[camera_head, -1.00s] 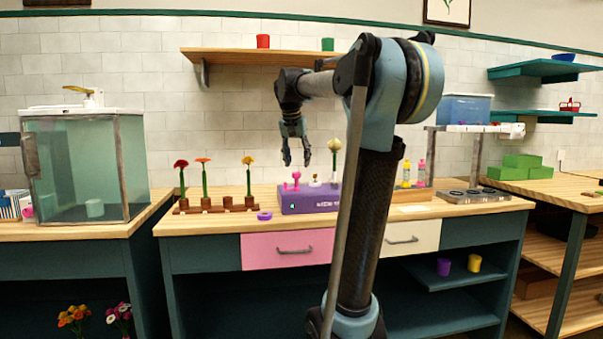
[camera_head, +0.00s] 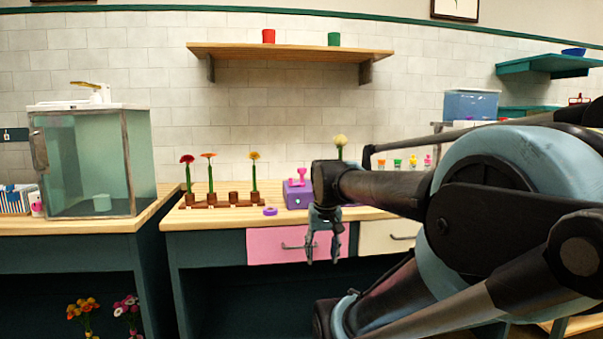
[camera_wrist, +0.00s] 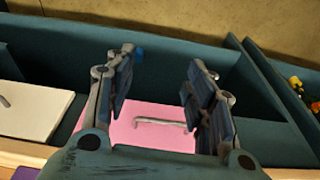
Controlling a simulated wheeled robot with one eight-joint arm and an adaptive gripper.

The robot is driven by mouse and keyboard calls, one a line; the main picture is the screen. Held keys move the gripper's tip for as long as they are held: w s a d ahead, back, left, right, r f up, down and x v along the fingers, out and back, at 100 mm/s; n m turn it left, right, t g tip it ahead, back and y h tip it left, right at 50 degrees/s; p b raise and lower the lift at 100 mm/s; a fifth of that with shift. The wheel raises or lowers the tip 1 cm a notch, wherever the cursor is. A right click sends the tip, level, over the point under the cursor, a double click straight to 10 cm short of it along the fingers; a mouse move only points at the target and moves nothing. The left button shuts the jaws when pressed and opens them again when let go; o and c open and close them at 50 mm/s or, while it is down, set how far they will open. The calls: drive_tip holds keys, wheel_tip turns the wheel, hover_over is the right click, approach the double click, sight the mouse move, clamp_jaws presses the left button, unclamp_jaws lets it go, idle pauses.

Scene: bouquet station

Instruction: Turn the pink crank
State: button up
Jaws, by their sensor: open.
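The pink crank (camera_head: 301,175) stands on the purple box (camera_head: 297,195) on the wooden counter. My arm hides the right part of the box in the head view. My gripper (camera_head: 323,262) is open and empty, pointing down in front of the pink drawer, below the counter top and below and right of the crank. In the wrist view my gripper (camera_wrist: 160,85) shows its two fingers apart, with the pink drawer front (camera_wrist: 140,130) and its handle between and beyond them. The crank is not visible in the wrist view.
A wooden rack (camera_head: 222,201) with several flowers stands left of the box. A purple ring (camera_head: 270,211) lies on the counter (camera_head: 210,222) between them. A cream drawer (camera_head: 385,238) is right of the pink one. A glass cabinet (camera_head: 90,160) stands at left.

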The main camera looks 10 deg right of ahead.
wheel_tip(320, 180, down, 3)
drive_tip(key=s, duration=0.2)
wheel_tip(320, 180, up, 27)
drive_tip(key=n+t+y, duration=0.4)
drive_tip(key=n+y, duration=0.8)
hover_over(302, 169)
drive_tip(key=s+d, duration=0.3)
drive_tip(key=d, duration=0.4)
drive_tip(key=s+d, duration=0.3)
drive_tip(key=d, duration=0.4)
drive_tip(key=shift+n, duration=0.3)
drive_tip(key=x, duration=1.7)
drive_tip(key=shift+w+d+f, duration=0.1)
drive_tip(key=shift+w+f, duration=0.1)
